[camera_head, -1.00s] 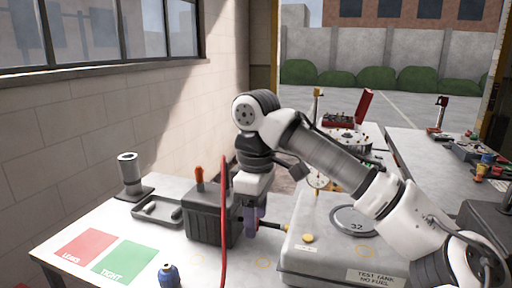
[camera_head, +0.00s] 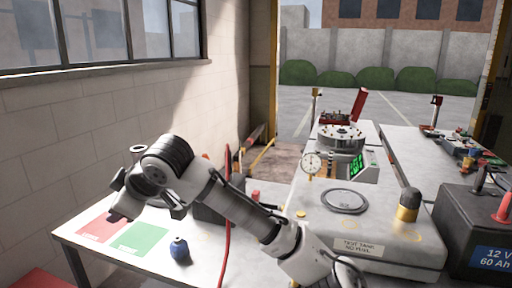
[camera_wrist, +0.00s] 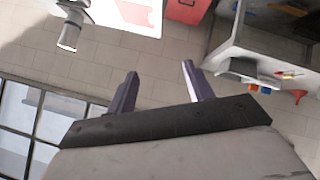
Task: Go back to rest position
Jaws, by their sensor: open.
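My arm reaches across the bench from the lower right to the left in the head view. Its end hangs near the red and green pads, and the fingers cannot be made out there. In the wrist view my gripper (camera_wrist: 160,70) is open, with its two fingers apart and nothing between them. Beyond the fingers lies tiled surface.
The test tank (camera_head: 395,233), dial gauge (camera_head: 311,163) and black battery (camera_head: 480,235) are to the right.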

